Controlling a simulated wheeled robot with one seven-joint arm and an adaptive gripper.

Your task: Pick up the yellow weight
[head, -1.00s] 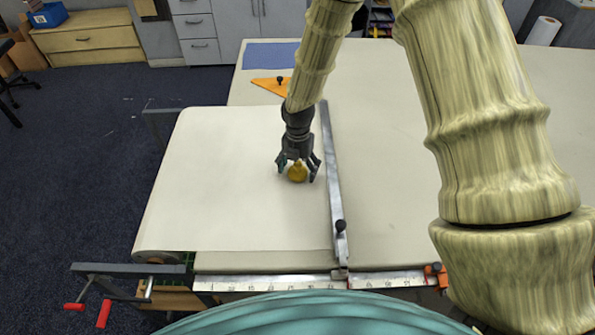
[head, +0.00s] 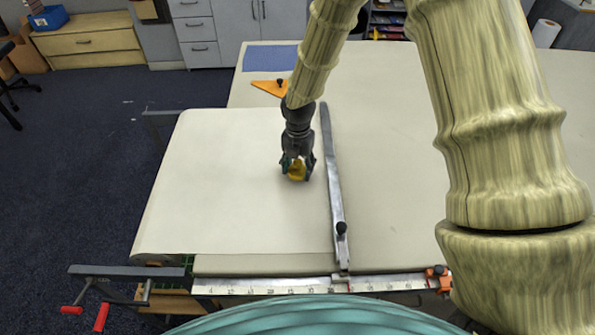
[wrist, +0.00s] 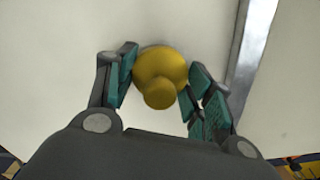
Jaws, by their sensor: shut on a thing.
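The yellow weight (head: 297,174) is a small rounded body with a knob on top. It is over the white sheet on the table, left of the metal straightedge. My gripper (head: 297,167) is above it with its fingers closed around its sides. In the wrist view the weight (wrist: 160,70) sits between the two teal-padded fingers of my gripper (wrist: 161,80), with the knob toward the camera. I cannot tell whether its underside touches the sheet.
The metal straightedge (head: 333,190) with a black knob lies just right of the weight. An orange triangle (head: 270,87) and a blue sheet (head: 270,57) lie at the back. A ruler (head: 270,286) runs along the front edge. The white sheet (head: 210,190) is clear on the left.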

